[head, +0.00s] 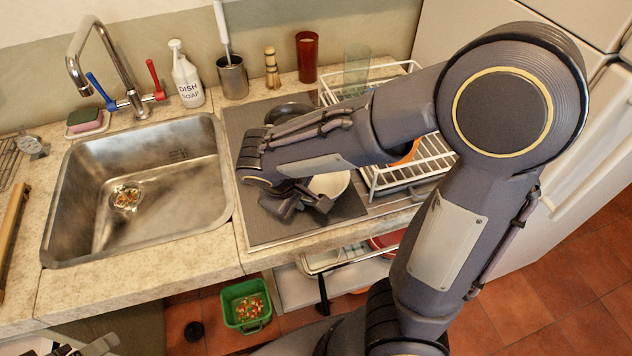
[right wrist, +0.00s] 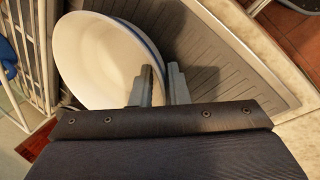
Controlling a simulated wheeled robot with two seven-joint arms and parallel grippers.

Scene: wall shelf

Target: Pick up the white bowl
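The white bowl (head: 331,184) rests on the dark ribbed drainboard, partly hidden by my right arm in the head view. The right wrist view shows its pale inside and rim (right wrist: 88,55). My right gripper (head: 302,203) is low at the bowl's near side. In the right wrist view its two fingers (right wrist: 160,86) are apart, one over the bowl's inside and one outside, with the rim between them. I see no clear grip on the rim. Part of my left gripper (head: 95,347) shows at the bottom left edge, its fingers unclear.
A white wire dish rack (head: 408,172) stands right of the bowl, and a dark pan (head: 290,112) lies behind. The steel sink (head: 140,185) is to the left. A soap bottle (head: 186,78), utensil pot (head: 232,78) and red cup (head: 307,57) line the back.

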